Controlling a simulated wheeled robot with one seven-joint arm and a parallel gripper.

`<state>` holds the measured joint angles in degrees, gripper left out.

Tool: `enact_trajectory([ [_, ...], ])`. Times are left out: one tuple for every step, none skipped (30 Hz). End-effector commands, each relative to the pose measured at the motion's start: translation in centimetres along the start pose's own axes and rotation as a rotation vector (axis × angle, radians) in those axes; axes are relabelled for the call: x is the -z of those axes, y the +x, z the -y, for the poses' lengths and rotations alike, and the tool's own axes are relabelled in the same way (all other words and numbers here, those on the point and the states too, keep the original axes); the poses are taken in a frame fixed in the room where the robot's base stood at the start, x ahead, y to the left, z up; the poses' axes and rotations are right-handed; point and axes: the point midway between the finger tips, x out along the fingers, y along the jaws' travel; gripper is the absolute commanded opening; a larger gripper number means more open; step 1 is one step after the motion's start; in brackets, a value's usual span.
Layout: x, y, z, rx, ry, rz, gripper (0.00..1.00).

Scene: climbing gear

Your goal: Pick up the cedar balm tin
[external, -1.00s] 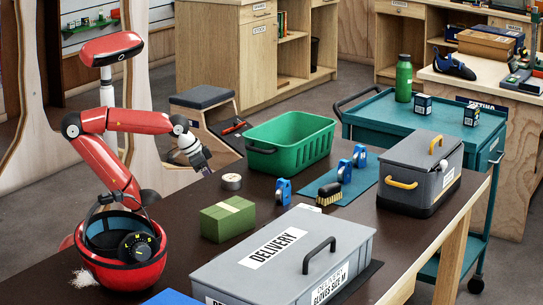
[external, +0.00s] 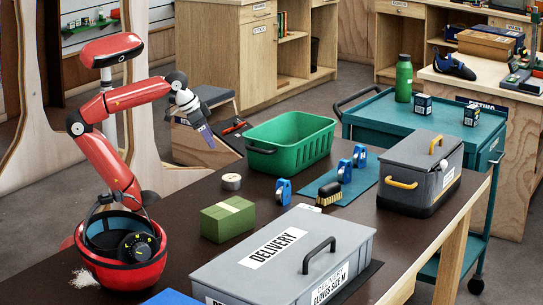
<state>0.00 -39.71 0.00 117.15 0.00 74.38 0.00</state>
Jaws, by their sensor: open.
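A small round pale tin-like item (external: 231,181) sits on the dark table behind the green block. It may be the cedar balm tin, but its label is too small to read. My gripper (external: 207,139) is raised above and beyond the table's far-left edge, up and to the left of the round item and apart from it. It is open and nothing shows in it.
A green block (external: 228,220), a green crate (external: 291,153), blue-and-silver devices (external: 283,192), a brush (external: 329,194) and a grey delivery box (external: 260,284) stand around the round item. A red helmet (external: 121,272) stands at the left. A grey lidded case (external: 415,195) is at the right.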

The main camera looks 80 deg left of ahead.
Motion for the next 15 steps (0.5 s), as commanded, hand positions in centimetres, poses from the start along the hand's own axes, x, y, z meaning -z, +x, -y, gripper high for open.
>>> enact_trajectory([
  [0.9,-1.5,0.0,0.000,0.000,-0.004,0.77],
  [1.4,-2.3,0.0,0.000,0.000,-0.004,0.77],
  [1.9,-3.2,0.0,0.000,0.000,-0.002,0.77],
  [2.3,-4.0,0.0,0.000,0.000,-0.002,0.77],
  [2.6,-4.7,0.0,0.000,0.000,-0.003,0.77],
  [3.1,-5.5,0.0,0.000,0.000,-0.002,0.77],
  [3.5,-6.2,0.0,0.000,0.000,-0.001,0.77],
  [3.8,-6.9,0.0,0.000,0.000,-0.003,0.77],
  [4.2,-6.3,-1.3,-0.001,0.015,0.013,0.77],
  [4.5,-6.0,-2.4,0.001,0.024,0.022,0.77],
  [4.9,-5.9,-3.3,0.002,0.028,0.029,0.77],
  [5.3,-5.8,-4.6,0.004,0.033,0.037,0.77],
  [5.5,-5.8,-5.5,0.006,0.037,0.044,0.77],
  [5.7,-5.7,-6.5,0.006,0.040,0.048,0.77],
  [6.0,-5.7,-7.8,0.007,0.045,0.054,0.77],
])
